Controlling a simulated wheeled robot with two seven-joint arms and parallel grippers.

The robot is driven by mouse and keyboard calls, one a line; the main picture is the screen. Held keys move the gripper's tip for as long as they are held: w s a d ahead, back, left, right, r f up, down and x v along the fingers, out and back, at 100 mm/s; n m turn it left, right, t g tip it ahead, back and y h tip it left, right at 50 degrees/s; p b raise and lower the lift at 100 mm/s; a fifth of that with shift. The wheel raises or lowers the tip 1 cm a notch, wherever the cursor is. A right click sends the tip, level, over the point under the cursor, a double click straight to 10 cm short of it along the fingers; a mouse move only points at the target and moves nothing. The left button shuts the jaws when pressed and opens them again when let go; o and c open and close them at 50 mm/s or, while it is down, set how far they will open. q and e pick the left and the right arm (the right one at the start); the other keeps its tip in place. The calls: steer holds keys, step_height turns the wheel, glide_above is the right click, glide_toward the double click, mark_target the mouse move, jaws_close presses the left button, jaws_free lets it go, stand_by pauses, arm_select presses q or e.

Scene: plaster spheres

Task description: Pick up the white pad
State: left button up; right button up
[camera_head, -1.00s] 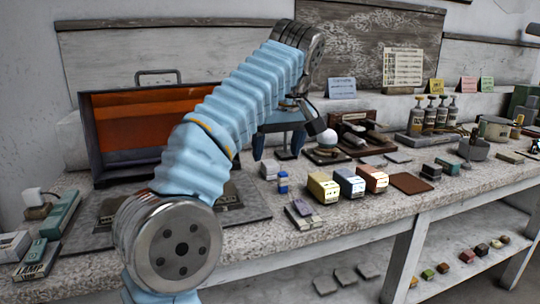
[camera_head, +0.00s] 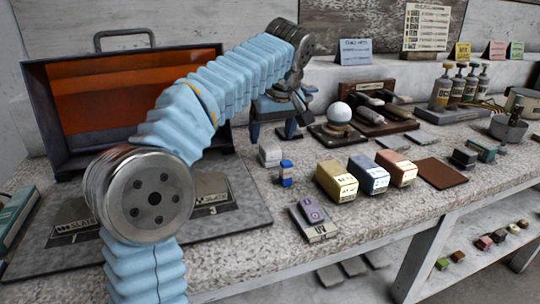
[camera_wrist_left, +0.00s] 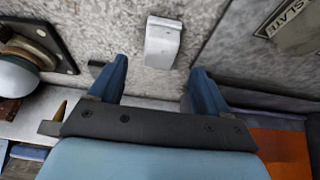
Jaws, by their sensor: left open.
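The white pad (camera_head: 270,154) is a small pale block lying on the speckled bench, left of a small blue-and-white bottle (camera_head: 286,173). It also shows in the left wrist view (camera_wrist_left: 163,42), at the top centre. My left gripper (camera_head: 280,124) is open and empty, just behind the pad in the head view. In the left wrist view its two blue fingers (camera_wrist_left: 157,80) are spread apart, and the pad lies beyond the gap between their tips, not between them. I see no contact. My right gripper is not in view.
A white sphere (camera_head: 339,112) on a dark stand is right of my left gripper. Yellow, blue and red blocks (camera_head: 368,175) stand in front of it. A dark slate board (camera_head: 250,213) and an orange-lined case (camera_head: 130,105) are at left.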

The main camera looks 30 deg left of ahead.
mark_target(270, 145)
arm_select(q)
steer(key=x, duration=0.5)
steer(key=shift+f+b, duration=0.3)
steer(key=c, duration=1.1)
steer(key=shift+r, duration=0.15)
steer(key=shift+w+r, duration=0.1)
steer(key=shift+r, duration=0.1)
step_height(270, 145, up, 3)
steer(key=shift+f+p, duration=0.25)
steer(key=shift+p, duration=0.15)
steer(key=s+d+r, duration=0.1)
steer(key=d+r, duration=0.2)
steer(key=d, duration=0.1)
steer(key=s+d+r, duration=0.2)
steer(key=d+r, duration=0.1)
steer(key=d, duration=0.1)
steer(key=s+d+r, duration=0.2)
steer(key=d+r, duration=0.2)
steer(key=d, duration=0.1)
steer(key=shift+d, duration=0.1)
